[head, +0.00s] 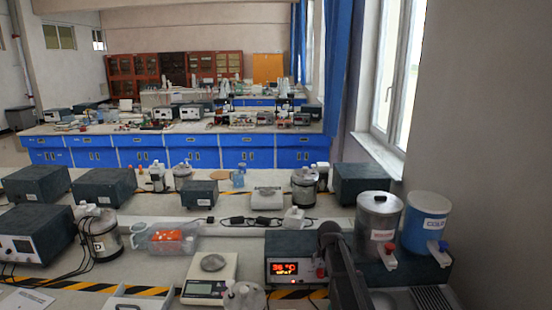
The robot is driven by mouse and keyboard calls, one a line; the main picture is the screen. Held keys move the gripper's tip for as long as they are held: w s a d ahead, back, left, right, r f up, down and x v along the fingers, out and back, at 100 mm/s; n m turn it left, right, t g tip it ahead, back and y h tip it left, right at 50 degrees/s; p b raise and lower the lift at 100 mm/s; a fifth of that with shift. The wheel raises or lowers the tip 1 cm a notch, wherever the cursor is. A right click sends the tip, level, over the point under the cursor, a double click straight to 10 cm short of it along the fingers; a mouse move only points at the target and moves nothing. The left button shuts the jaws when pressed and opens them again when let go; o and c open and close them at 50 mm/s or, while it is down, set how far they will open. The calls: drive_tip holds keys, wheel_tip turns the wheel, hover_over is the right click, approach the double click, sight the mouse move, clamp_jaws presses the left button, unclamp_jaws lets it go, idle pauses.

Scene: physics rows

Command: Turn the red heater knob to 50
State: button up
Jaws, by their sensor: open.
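The heater control box (284,251) is a dark case at the lower middle right, with a light front panel and a lit red display (284,268) that seems to read 36 °C. The red knob (320,271) is at the right of that panel, partly hidden; its pointer and scale are too small to read. My dark arm rises from the bottom edge just right of the box. My gripper (321,257) is small and dark at its end, open, close to the knob in the picture. I cannot tell whether it touches the knob.
A metal pot (378,222) with a red tap and a blue-and-white container (424,222) with a blue tap stand to the right. A scale (211,278) and a glass vessel (243,296) are to the left. Power adapters with cables lie behind the box.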

drive_tip(key=shift+r+p, duration=0.7)
drive_tip(key=shift+r, duration=0.35)
drive_tip(key=shift+r+p, duration=0.45)
